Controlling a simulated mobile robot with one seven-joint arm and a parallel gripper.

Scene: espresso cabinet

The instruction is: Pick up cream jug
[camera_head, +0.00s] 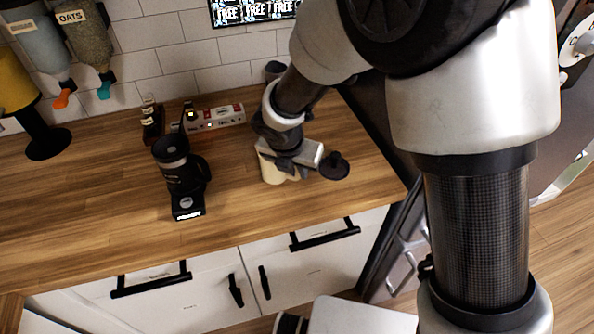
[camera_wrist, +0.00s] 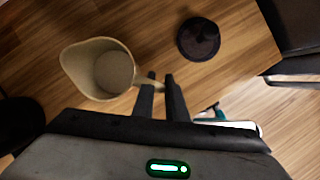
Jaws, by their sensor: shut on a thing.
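The cream jug (camera_wrist: 97,67) is a cream-coloured jug, seen from above in the wrist view with its open top showing and its handle toward the right. My gripper (camera_wrist: 164,82) has its two dark fingers at the jug's handle, shut on it. In the head view the jug (camera_head: 268,167) is on or just above the wooden counter, partly hidden behind my gripper (camera_head: 290,165). I cannot tell whether its base touches the counter. The inside of the jug looks empty.
A dark round object (camera_head: 334,166) stands close right of the jug. A black coffee grinder (camera_head: 180,170) stands to the left. A power strip (camera_head: 215,117) and a dark cup (camera_head: 274,70) are behind. The counter (camera_head: 90,220) is clear at the front left.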

